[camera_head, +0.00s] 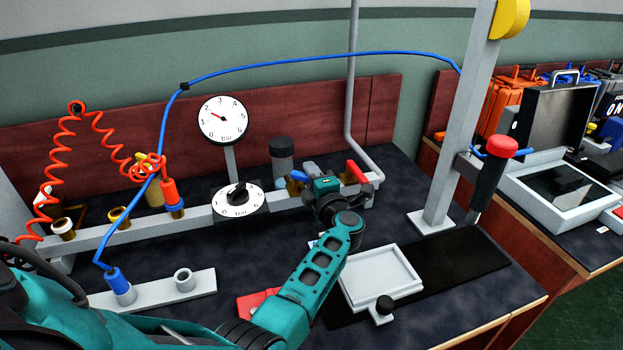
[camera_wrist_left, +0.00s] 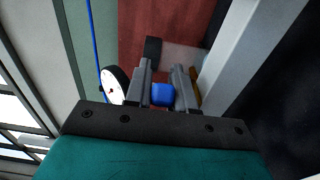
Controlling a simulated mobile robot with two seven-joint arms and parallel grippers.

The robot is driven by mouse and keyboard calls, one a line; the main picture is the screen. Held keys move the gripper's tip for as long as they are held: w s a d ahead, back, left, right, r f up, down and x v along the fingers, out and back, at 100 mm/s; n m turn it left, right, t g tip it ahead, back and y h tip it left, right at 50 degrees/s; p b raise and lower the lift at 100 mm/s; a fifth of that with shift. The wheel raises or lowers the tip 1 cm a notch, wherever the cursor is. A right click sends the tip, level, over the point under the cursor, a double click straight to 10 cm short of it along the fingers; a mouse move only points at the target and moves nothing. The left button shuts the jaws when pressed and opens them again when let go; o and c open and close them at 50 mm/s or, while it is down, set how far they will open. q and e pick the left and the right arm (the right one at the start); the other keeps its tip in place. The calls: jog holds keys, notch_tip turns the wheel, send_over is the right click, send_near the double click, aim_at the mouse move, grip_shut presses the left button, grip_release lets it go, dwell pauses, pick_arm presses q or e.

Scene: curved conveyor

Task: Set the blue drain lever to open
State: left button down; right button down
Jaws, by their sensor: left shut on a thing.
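The blue drain lever (camera_head: 299,176) is on the grey pipe rail at the back of the bench, left of a red lever (camera_head: 357,172). My left gripper (camera_head: 312,172) reaches over the bench to it and partly covers it. In the left wrist view the blue lever (camera_wrist_left: 162,94) sits between the two grey fingers (camera_wrist_left: 163,85), and the gripper is shut on it. The lever's pivot and its exact angle are hidden by the hand. My right gripper is not in view.
A round gauge (camera_head: 222,119) and a white dial (camera_head: 238,200) stand left of the hand. A grey post (camera_head: 458,130) rises at the right. A white tray (camera_head: 380,278) lies in front. A blue hose (camera_head: 300,60) arches overhead.

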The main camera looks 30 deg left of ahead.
pick_arm(q)
jog(key=shift+f, duration=0.1)
jog(key=c, duration=1)
grip_release()
jog(key=shift+c, duration=0.2)
jog(key=shift+s, duration=0.1)
